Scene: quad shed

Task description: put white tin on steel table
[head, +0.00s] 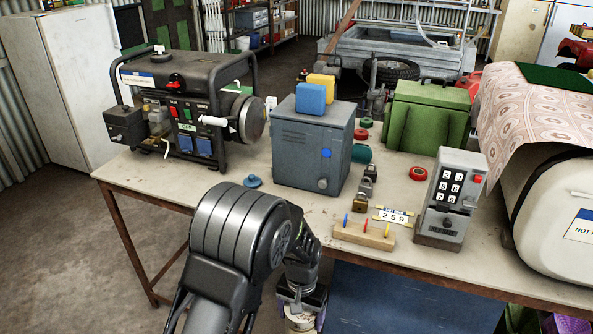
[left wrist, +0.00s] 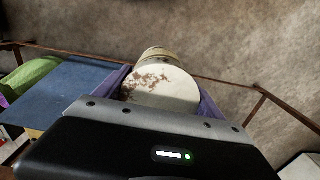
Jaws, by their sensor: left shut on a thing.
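My left gripper (head: 302,302) is low in the middle of the head view, in front of the table's near edge. It is shut on the white tin (head: 300,322), which shows only partly there between purplish fingers. In the left wrist view the tin (left wrist: 163,88) has a round white face with brown rust patches, between the two fingers of the gripper (left wrist: 162,90). A table (head: 225,180) with a pale worn top and rusty metal frame stands beyond the gripper. The tin is apart from its top. My right gripper is not in view.
The table carries a generator (head: 185,110), a grey-blue metal box (head: 310,145), a green box (head: 428,115), a keypad unit (head: 450,195), a wooden peg block (head: 364,233) and a white tank (head: 545,195). The front left of the tabletop has free room. A blue panel (head: 400,300) is below.

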